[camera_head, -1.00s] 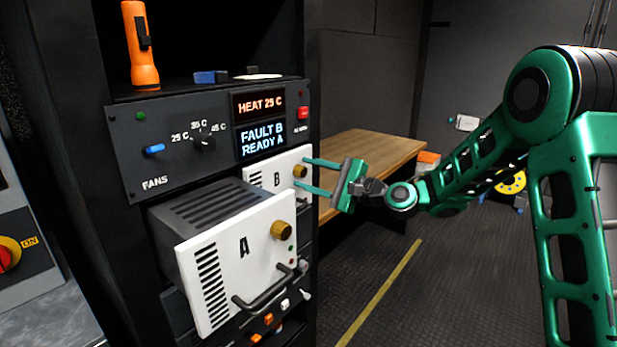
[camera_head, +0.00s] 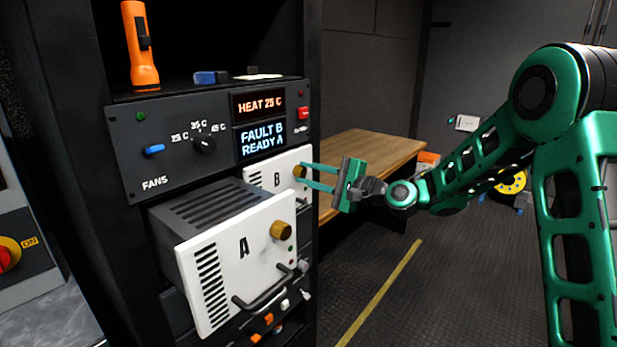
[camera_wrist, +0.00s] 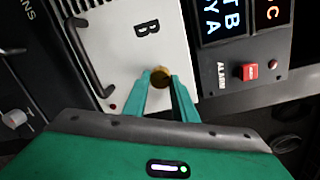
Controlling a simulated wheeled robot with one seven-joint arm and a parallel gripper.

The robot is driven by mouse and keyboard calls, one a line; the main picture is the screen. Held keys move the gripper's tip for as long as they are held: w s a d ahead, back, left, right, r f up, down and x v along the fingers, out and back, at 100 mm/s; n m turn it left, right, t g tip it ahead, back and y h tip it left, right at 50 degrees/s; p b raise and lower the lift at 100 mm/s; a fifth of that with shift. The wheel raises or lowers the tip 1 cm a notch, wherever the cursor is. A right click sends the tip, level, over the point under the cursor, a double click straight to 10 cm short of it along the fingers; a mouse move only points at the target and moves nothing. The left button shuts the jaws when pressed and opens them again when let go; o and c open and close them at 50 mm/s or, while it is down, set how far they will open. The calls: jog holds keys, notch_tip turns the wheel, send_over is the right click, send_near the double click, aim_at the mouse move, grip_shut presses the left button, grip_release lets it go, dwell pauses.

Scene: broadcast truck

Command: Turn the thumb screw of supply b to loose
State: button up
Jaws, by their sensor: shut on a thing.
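Supply B (camera_head: 262,177) is a white-fronted unit set in the rack, behind and to the right of supply A. Its thumb screw is a brass knob (camera_head: 299,171) at the upper right of its panel, and it also shows in the wrist view (camera_wrist: 160,77). My gripper (camera_head: 301,174) reaches in from the right with its green fingers on the two sides of the knob. In the wrist view the fingertips (camera_wrist: 160,80) are shut on the knob. The lower part of panel B is partly hidden by supply A in the head view.
Supply A (camera_head: 238,262) juts out of the rack at the front, with its own brass screw (camera_head: 280,230) and a dark handle. Above are the fans panel (camera_head: 165,165) and a display reading FAULT B, READY A. A wooden table (camera_head: 375,155) stands behind my gripper. The floor on the right is open.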

jog(key=n, duration=0.7)
jog(key=shift+n+h, duration=0.4)
jog(key=n, duration=0.3)
jog(key=shift+s, duration=0.1)
jog(key=n, duration=0.3)
jog(key=shift+n+t, duration=0.3)
jog(key=shift+n, duration=0.1)
jog(key=n, duration=0.6)
jog(key=shift+s+f+h, duration=0.1)
jog(key=shift+h, duration=0.3)
jog(key=n+t, duration=0.1)
jog(key=n, duration=0.4)
jog(key=shift+a+n, duration=0.1)
jog(key=shift+n, duration=0.3)
